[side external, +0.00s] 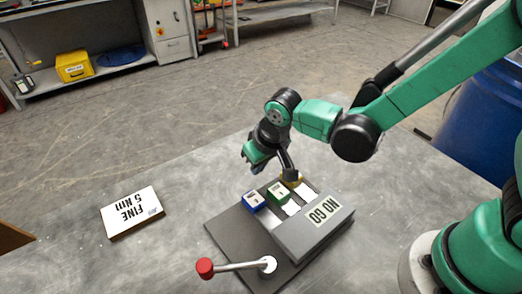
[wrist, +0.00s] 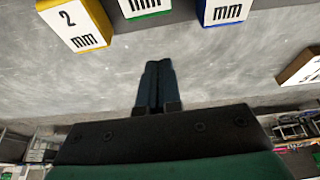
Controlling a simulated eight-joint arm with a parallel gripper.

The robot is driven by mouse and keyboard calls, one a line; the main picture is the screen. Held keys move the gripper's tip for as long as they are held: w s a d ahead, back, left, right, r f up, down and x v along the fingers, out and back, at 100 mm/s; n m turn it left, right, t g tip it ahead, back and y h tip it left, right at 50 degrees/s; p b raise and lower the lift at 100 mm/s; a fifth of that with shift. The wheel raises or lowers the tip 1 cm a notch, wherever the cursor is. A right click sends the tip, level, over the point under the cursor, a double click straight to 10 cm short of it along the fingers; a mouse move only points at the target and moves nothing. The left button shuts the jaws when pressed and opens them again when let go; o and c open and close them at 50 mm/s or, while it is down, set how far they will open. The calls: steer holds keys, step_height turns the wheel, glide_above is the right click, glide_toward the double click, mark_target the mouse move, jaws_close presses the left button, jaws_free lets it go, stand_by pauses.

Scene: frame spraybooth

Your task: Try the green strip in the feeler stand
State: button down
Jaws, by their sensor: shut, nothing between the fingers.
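The green strip's block (side external: 278,194) sits on the feeler stand (side external: 232,232) between the blue block (side external: 254,201) and the yellow block (side external: 292,181), its pale strip running toward the NO GO block (side external: 318,228). In the wrist view, the green block (wrist: 147,14) is cut off by the top edge, and its number is out of frame. The yellow block (wrist: 74,24) reads 2 mm. The blue block (wrist: 222,14) is partly cut off. My gripper (side external: 253,168) is above the far side of the stand. In the wrist view my gripper (wrist: 157,66) is shut and empty, apart from the blocks.
A lever with a red knob (side external: 205,268) stands at the stand's front. A white-topped block marked FINE (side external: 132,212) lies on the table to the left; it also shows in the wrist view (wrist: 300,68). The table between it and the stand is clear.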

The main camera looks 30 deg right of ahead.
mark_target(274, 185)
steer(key=w+v, duration=0.1)
steer(key=v, duration=0.9)
steer(key=x, duration=1)
steer(key=shift+s, duration=0.1)
steer(key=s, duration=0.3)
steer(key=shift+s, duration=0.1)
steer(key=shift+s+d, duration=0.1)
steer(key=shift+s, duration=0.35)
steer(key=shift+s, duration=0.55)
